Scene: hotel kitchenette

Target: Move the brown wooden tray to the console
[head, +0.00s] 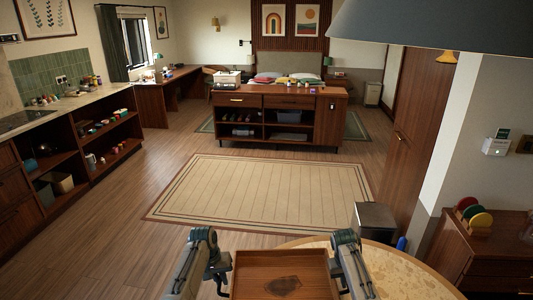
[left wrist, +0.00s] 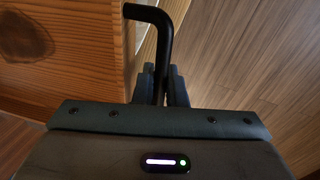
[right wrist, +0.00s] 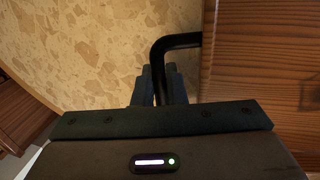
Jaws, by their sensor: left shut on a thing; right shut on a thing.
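The brown wooden tray (head: 300,264) is at the bottom centre of the head view, between my two arms. My left gripper (head: 222,273) is shut on its left black handle (left wrist: 152,16); the tray wall (left wrist: 80,95) shows beside it in the left wrist view. My right gripper (right wrist: 158,86) is shut on the right black handle (right wrist: 176,42), with the tray (right wrist: 255,70) to its right. The tray looks empty, with a dark knot in its floor. A wooden console-like unit with shelves (head: 278,117) stands across the room, before the bed.
A round speckled table (head: 400,278) lies under and right of the tray; I cannot tell whether they touch. A bin (head: 375,222) stands beyond it. A rug (head: 262,190) covers open floor ahead. The unit's top holds a white box (head: 227,80) and small items.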

